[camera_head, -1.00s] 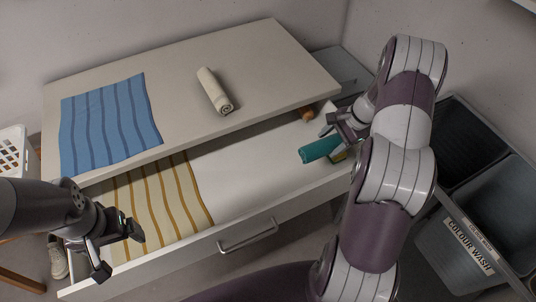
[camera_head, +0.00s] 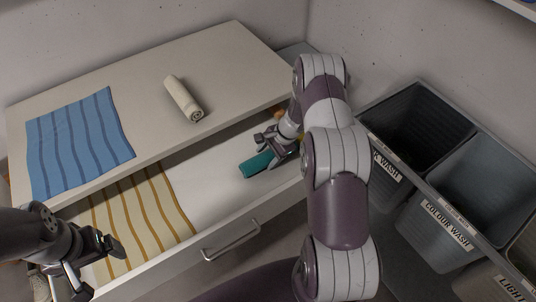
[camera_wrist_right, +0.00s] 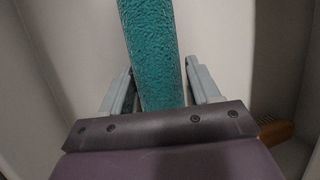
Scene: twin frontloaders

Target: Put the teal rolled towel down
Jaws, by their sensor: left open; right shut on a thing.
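The teal rolled towel (camera_head: 256,165) is in the right part of the open drawer in the head view. My right gripper (camera_head: 279,146) is shut on it from above. In the right wrist view the towel (camera_wrist_right: 152,45) runs lengthwise between the two fingers (camera_wrist_right: 160,92), over the pale drawer floor. Whether its underside touches the floor is not clear. My left gripper (camera_head: 98,270) is open and empty, over the drawer's front left corner.
A yellow striped cloth (camera_head: 135,220) lies in the drawer's left part; the white middle is bare. A wooden brush (camera_wrist_right: 276,131) is beside my right gripper. On the dresser top (camera_head: 215,60) lie a cream roll (camera_head: 183,98) and a blue striped cloth (camera_head: 78,145). Grey laundry bins (camera_head: 440,215) stand right.

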